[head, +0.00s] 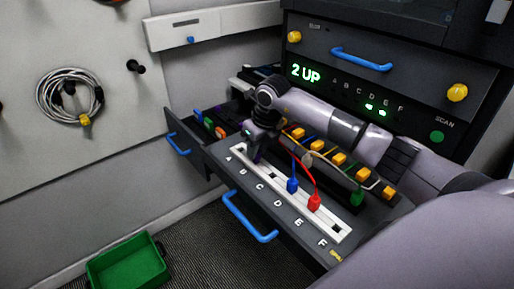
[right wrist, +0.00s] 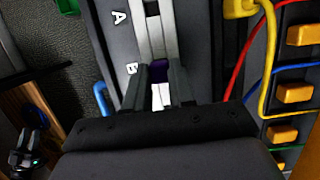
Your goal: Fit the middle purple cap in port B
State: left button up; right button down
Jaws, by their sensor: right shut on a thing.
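My right gripper (head: 255,150) is shut on a small purple cap, low over the upper left part of the white port strip (head: 325,228). In the right wrist view, the purple cap (right wrist: 158,70) sits between the two fingertips, over the strip's slot and level with the letter B (right wrist: 132,68). The letter A (right wrist: 118,17) is further up. Whether the cap is seated in the port or just above it cannot be told, as the fingers hide its lower part. My left gripper does not show in the head view.
A blue plug (head: 292,185) and a red plug (head: 314,203) stand on the strip, their cables arching near my gripper. A green plug (head: 357,197) is right of it. An open drawer (head: 190,144) holds coloured pieces. The panel display (head: 306,73) reads "2 UP". A green bin (head: 125,266) is on the floor.

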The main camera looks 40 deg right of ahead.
jog(key=shift+f, duration=0.35)
dwell(0.4)
jog(key=shift+c, duration=2)
grip_release()
jog(key=shift+r+p, duration=2.45)
jog(key=shift+r, duration=1.05)
